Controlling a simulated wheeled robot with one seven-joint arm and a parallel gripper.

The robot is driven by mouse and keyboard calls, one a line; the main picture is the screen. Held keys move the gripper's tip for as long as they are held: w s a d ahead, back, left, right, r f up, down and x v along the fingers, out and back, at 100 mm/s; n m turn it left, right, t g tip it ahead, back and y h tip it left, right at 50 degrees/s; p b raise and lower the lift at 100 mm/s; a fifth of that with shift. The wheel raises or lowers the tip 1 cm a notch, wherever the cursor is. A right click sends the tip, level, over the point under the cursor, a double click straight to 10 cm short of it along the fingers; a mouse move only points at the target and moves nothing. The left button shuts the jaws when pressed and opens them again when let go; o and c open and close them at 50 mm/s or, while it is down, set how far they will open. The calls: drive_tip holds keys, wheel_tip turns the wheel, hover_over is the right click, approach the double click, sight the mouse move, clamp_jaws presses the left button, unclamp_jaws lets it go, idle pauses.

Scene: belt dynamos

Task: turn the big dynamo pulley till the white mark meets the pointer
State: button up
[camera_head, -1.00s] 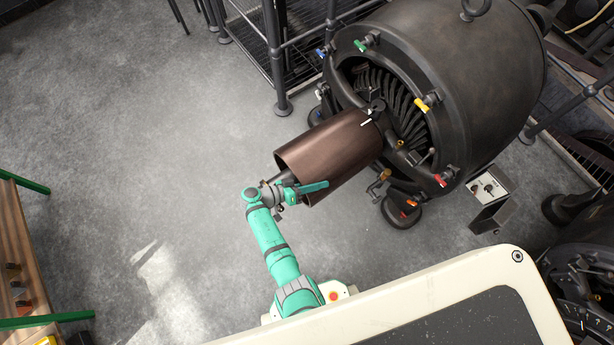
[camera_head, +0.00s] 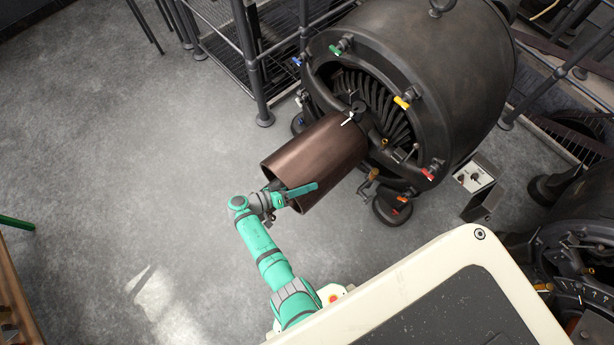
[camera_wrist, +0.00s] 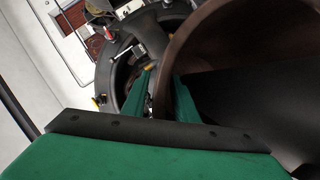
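The big dynamo pulley (camera_head: 318,158) is a brown hollow drum on the dark dynamo (camera_head: 440,75), its open end facing lower left. A white mark (camera_head: 347,121) shows at its far edge, just below and left of a dark pointer (camera_head: 357,107), with a small gap between them. My green gripper (camera_head: 290,194) is at the near lower rim of the pulley, with one finger along the outside. In the wrist view my gripper's two fingers (camera_wrist: 162,95) stand apart with the pulley's rim (camera_wrist: 168,62) between them. Whether they touch the wall is unclear.
A dark railing (camera_head: 258,70) stands behind the pulley. A switch box (camera_head: 478,185) is right of the dynamo. Coloured handles, such as a yellow one (camera_head: 402,102), ring the dynamo's face. The floor (camera_head: 120,150) at left is clear.

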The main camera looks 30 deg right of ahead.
drive_tip(key=shift+s, duration=0.15)
drive_tip(key=shift+a, duration=0.15)
drive_tip(key=v, duration=1)
drive_tip(key=shift+a, duration=0.2)
drive_tip(key=shift+r, duration=0.1)
